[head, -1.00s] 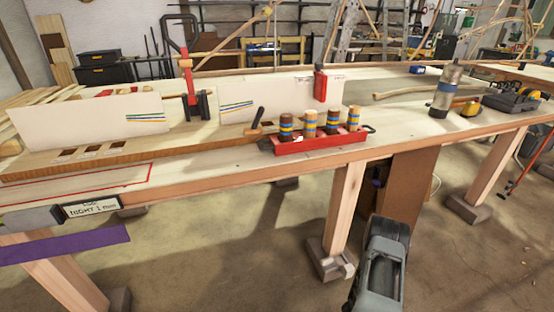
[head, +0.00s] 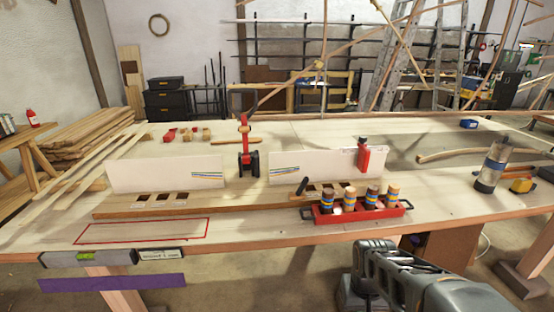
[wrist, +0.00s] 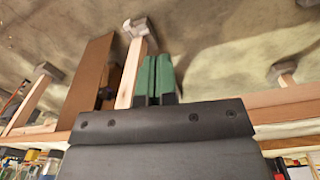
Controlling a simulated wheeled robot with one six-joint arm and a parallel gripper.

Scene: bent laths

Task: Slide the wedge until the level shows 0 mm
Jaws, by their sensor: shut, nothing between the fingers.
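The level (head: 88,258) is fixed along the front edge of the workbench at the left in the head view, with a green vial. A small white readout (head: 161,254) sits at its right end; its text is too small to read now.
The bench top (head: 260,228) carries white boards, a red clamp (head: 244,135) and a red tray (head: 330,218) of banded pegs. A purple strip (head: 112,282) shows below the level. In the wrist view, a brown panel (wrist: 92,80) stands beside the leg; open floor lies right.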

